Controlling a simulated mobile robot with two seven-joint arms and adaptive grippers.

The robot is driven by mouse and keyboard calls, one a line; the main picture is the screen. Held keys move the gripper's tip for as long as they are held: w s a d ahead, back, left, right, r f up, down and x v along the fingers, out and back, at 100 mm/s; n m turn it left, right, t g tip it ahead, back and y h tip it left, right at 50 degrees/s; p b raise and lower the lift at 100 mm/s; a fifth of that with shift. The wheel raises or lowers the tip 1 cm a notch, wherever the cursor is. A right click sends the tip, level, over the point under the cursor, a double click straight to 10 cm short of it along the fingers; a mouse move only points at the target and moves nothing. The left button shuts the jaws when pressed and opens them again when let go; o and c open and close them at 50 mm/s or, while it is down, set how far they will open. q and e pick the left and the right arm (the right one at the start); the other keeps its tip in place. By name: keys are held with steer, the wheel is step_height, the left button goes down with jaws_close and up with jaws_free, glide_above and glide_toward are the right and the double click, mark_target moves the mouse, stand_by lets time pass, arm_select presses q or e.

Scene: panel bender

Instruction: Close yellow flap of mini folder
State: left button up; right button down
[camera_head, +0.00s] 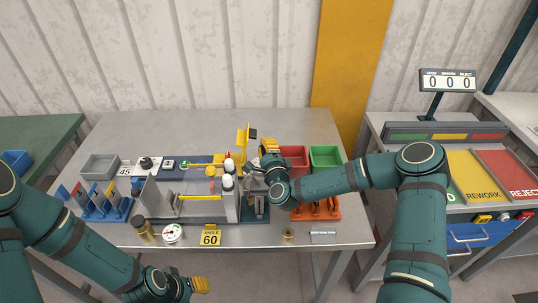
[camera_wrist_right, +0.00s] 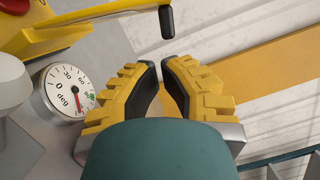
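The mini folder (camera_head: 190,205) is a grey bench machine in the middle of the table. Its yellow flap (camera_head: 243,140) stands upright at the back right and carries a black handle (camera_head: 253,133). In the right wrist view a yellow part (camera_wrist_right: 90,22) crosses the top, and the black handle (camera_wrist_right: 167,20) hangs beyond the fingertips. My right gripper (camera_head: 268,146) is just right of the flap, apart from it. In its wrist view the fingertips (camera_wrist_right: 160,65) nearly meet, with nothing between them. My left gripper (camera_head: 198,285) is low in front of the table, its finger gap unclear.
A dial gauge (camera_wrist_right: 68,90) is left of the right fingers. Red (camera_head: 294,157) and green (camera_head: 326,155) bins stand behind my right forearm; an orange rack (camera_head: 318,212) is in front. Blue holders (camera_head: 98,205) stand left of the folder. A yellow sign (camera_head: 210,238) stands at the front edge.

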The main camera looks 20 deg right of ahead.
mark_target(245, 143)
steer(key=shift+w+r, duration=0.1)
steer(key=shift+w, duration=1.2)
steer(key=shift+w+a+r+n, duration=0.15)
steer(key=shift+a+r+n, duration=0.25)
steer(key=shift+a, duration=0.1)
steer(key=shift+w+a+r+n, duration=0.15)
steer(key=shift+a+r+n, duration=0.25)
steer(key=shift+a, duration=0.1)
steer(key=shift+r, duration=0.1)
